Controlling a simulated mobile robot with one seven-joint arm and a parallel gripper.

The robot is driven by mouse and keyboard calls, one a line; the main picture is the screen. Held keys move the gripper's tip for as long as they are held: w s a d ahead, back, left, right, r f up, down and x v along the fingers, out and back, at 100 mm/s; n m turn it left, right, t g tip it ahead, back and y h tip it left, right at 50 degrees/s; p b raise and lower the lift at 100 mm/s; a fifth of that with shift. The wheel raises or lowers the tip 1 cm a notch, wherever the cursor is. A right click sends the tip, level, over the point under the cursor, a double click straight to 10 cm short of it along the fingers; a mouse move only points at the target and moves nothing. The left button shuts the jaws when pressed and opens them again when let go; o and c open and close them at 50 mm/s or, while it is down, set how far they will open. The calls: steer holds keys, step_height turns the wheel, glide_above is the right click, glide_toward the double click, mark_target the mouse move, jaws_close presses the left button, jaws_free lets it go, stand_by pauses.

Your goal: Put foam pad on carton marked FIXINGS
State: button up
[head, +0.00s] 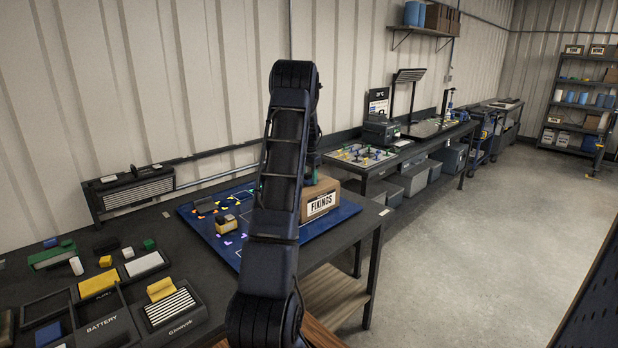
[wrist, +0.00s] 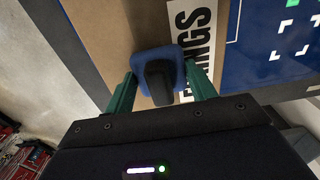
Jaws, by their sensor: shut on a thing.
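The carton marked FIXINGS (head: 320,204) is a brown box on the blue mat, with a white label on its front. In the wrist view the carton (wrist: 105,32) lies below my gripper (wrist: 160,88), its label partly covered. My gripper's two green fingers are shut on a blue pad with a dark block on top, which I take as the foam pad (wrist: 143,54). The pad is over the carton's top, near the label. I cannot tell whether it touches the carton. In the head view my arm hides the pad and most of the gripper.
Trays and several blocks crowd the dark bench (head: 200,262) at the left. Another bench (head: 425,140) stands behind.

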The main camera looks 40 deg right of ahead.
mark_target(309, 173)
steer(key=shift+f, duration=0.15)
steer(key=o, duration=1)
step_height(309, 173, up, 12)
steer(key=shift+a+r, duration=0.1)
steer(key=shift+r, duration=0.15)
